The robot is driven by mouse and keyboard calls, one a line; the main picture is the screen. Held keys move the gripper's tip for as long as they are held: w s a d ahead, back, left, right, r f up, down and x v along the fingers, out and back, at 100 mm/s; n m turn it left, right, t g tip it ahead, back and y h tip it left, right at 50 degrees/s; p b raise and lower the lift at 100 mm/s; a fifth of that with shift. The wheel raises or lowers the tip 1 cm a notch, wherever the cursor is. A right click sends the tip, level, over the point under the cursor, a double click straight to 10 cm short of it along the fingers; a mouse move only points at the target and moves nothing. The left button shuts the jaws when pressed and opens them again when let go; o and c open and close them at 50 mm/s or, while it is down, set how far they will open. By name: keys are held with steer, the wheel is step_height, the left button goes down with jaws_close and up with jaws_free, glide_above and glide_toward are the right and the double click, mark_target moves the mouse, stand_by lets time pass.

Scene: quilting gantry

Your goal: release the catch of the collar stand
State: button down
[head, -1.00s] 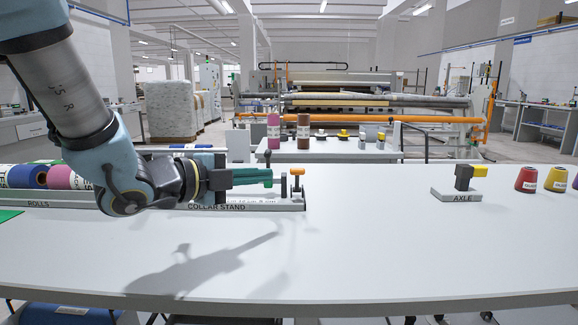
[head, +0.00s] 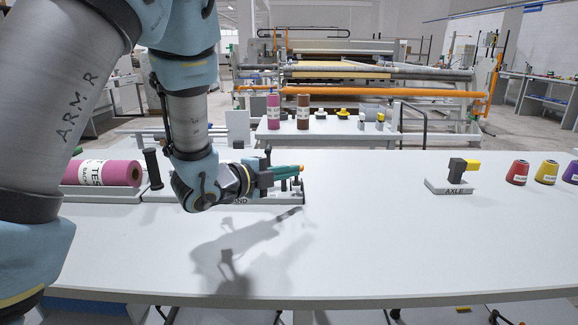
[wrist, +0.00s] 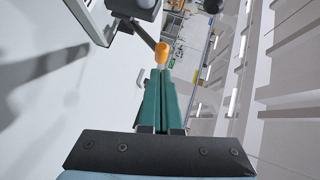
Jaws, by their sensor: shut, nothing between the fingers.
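The collar stand (head: 298,197) is a long grey base on the white table, and my arm covers much of its left part. Short dark posts stand at its right end. An orange knob (head: 301,168) shows there, just at my fingertips; I take it for the catch's handle. In the wrist view the orange knob (wrist: 162,52) sits on a dark lever, straight ahead of the fingertips. My gripper (head: 294,170) has green fingers, shut and empty, pointing right above the stand. The fingers also show shut in the wrist view (wrist: 159,73). I cannot tell whether they touch the knob.
A pink roll (head: 108,173) lies in a holder on the left, with a black post (head: 152,168) beside it. An axle block (head: 452,187) and several thread cones (head: 517,172) stand on the right. The table's front and middle (head: 380,240) are clear.

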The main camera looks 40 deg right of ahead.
steer(key=shift+w+d+f, duration=0.1)
steer(key=shift+w+d, duration=0.15)
steer(key=shift+w, duration=0.1)
steer(key=shift+w+d+r+n+p, duration=0.2)
steer(key=shift+r+n+p, duration=0.1)
steer(key=shift+p, duration=0.45)
